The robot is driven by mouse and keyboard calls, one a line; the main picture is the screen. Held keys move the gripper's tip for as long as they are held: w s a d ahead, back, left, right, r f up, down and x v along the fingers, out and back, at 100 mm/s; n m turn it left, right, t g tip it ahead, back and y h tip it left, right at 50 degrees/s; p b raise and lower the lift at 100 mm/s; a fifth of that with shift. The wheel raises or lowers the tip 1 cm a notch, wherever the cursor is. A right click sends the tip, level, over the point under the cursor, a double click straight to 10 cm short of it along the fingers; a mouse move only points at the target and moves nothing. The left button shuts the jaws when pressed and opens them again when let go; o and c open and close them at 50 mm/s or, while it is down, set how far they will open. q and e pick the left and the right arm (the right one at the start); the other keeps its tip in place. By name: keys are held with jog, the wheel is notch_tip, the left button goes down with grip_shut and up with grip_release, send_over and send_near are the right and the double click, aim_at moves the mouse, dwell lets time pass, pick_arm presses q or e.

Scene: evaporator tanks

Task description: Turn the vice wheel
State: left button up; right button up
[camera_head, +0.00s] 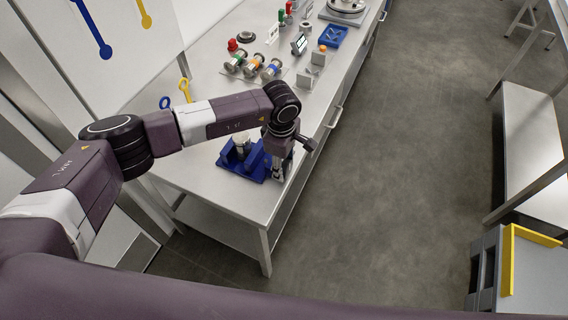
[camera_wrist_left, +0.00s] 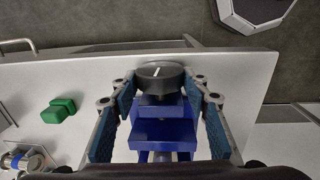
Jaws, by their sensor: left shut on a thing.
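The vice (camera_head: 236,166) is blue and sits at the near corner of the metal bench in the head view. In the left wrist view the blue vice body (camera_wrist_left: 162,130) lies between my fingers. Its wheel (camera_wrist_left: 160,72) is a dark round knob with a white mark, at the bench edge. My left gripper (camera_wrist_left: 160,84) is shut on the wheel, with one finger on each side of it. In the head view my left gripper (camera_head: 278,172) points down at the vice, and the wheel is hidden there. My right gripper is not in view.
The metal bench (camera_head: 205,160) runs away to the upper right. A green block (camera_wrist_left: 58,110) lies left of the vice in the wrist view. The floor (camera_head: 400,150) right of the bench is clear.

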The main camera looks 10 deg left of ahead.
pick_arm(q)
jog(key=shift+a+f+t+b, duration=0.1)
jog(key=shift+f+t+b, duration=0.1)
jog(key=shift+t+b, duration=0.6)
jog(key=shift+c, duration=0.3)
jog(key=t+b, duration=0.1)
jog(key=b, duration=0.1)
jog(key=t+h+b, duration=0.1)
jog(key=b, duration=0.2)
jog(key=shift+s+f, duration=0.15)
jog(key=shift+s, duration=0.1)
jog(key=shift+b, duration=0.35)
jog(key=shift+r+t, duration=0.25)
jog(key=shift+t, duration=0.05)
jog(key=o, duration=1.2)
jog(key=shift+c, duration=0.2)
jog(key=v, duration=1.2)
jog(key=shift+a, duration=0.2)
